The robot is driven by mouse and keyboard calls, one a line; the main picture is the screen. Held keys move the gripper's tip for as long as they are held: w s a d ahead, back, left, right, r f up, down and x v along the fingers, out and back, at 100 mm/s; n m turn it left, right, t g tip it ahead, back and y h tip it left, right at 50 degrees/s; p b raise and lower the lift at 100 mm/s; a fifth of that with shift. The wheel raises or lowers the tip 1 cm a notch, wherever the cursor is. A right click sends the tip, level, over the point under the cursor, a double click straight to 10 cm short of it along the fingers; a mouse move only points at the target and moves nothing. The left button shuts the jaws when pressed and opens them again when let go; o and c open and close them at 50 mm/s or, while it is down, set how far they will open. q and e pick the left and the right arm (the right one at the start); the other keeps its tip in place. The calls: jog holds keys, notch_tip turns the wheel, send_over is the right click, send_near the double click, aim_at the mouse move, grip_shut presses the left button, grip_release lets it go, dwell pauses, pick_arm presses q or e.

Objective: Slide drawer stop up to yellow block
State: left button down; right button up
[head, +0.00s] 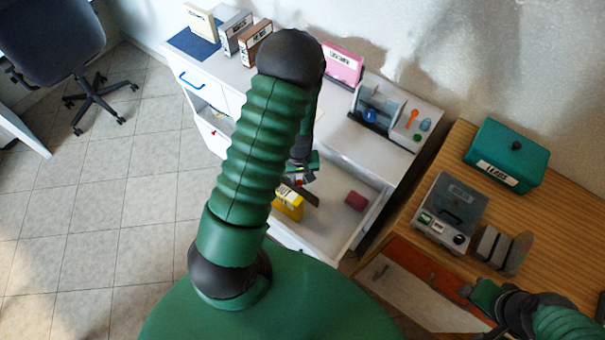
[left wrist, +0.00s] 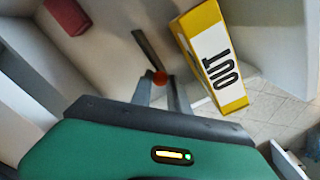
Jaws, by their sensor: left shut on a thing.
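The yellow block (head: 289,203), with a white lettered label, stands in the open drawer (head: 333,226); it fills the right middle of the left wrist view (left wrist: 214,55). The drawer stop looks like a thin dark grey plate (left wrist: 149,48) with a red knob (left wrist: 160,77); its dark end also shows beside the block in the head view (head: 311,196). My left gripper (left wrist: 160,92) is shut on the red knob. A gap shows between plate and block in the left wrist view. My arm partly hides the drawer. My right gripper (head: 484,296) is at the lower right; its fingers are unclear.
A dark red block (head: 356,201) lies in the drawer, apart from the plate. The cabinet top holds boxes, a pink box (head: 343,63) and a grey device (head: 379,104). A wooden table at right holds a teal box (head: 507,155) and a grey case (head: 450,211).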

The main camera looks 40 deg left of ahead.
pick_arm(q)
jog(key=shift+w, duration=0.3)
jog(key=c, duration=1.6)
grip_release()
jog(key=o, duration=0.3)
jog(key=shift+o, duration=0.2)
pick_arm(e)
jog(key=shift+w, duration=0.25)
pick_arm(q)
jog(key=shift+a+r, duration=0.1)
jog(key=shift+r, duration=0.2)
notch_tip(320, 180, up, 16)
jog(key=p, duration=0.2)
jog(key=shift+p, duration=0.3)
pick_arm(e)
jog(key=shift+w+v, duration=0.25)
jog(key=shift+v, duration=0.95)
